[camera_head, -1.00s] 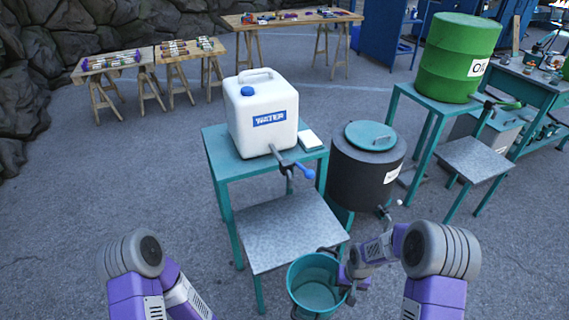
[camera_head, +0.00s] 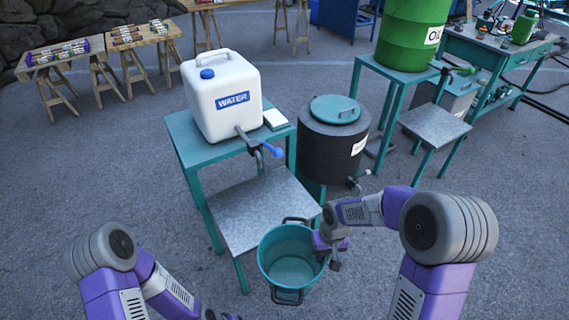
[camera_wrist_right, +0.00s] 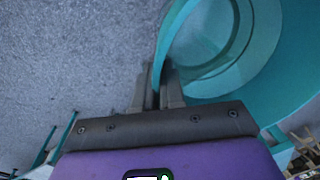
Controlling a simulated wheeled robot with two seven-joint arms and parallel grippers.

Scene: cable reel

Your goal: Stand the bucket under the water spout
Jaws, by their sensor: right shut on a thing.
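The teal bucket (camera_head: 291,258) hangs upright in front of the low grey shelf, open at the top and seemingly empty. My right gripper (camera_head: 332,262) is shut on the bucket's right rim; the right wrist view shows the fingers (camera_wrist_right: 157,92) pinching the bucket wall (camera_wrist_right: 180,40). The water spout (camera_head: 262,149) with a blue lever sticks out of the white water can (camera_head: 222,98) on the teal stand (camera_head: 187,143). The grey shelf (camera_head: 255,212) lies below the spout and is bare. My left gripper (camera_head: 222,316) only just shows at the bottom edge; its jaws are hidden.
A dark drum (camera_head: 330,150) with a teal lid and its own tap (camera_head: 358,181) stands right of the water stand. A green oil barrel (camera_head: 408,36) sits on a stand farther right, with a grey shelf (camera_head: 433,125) below. Open floor lies at the left.

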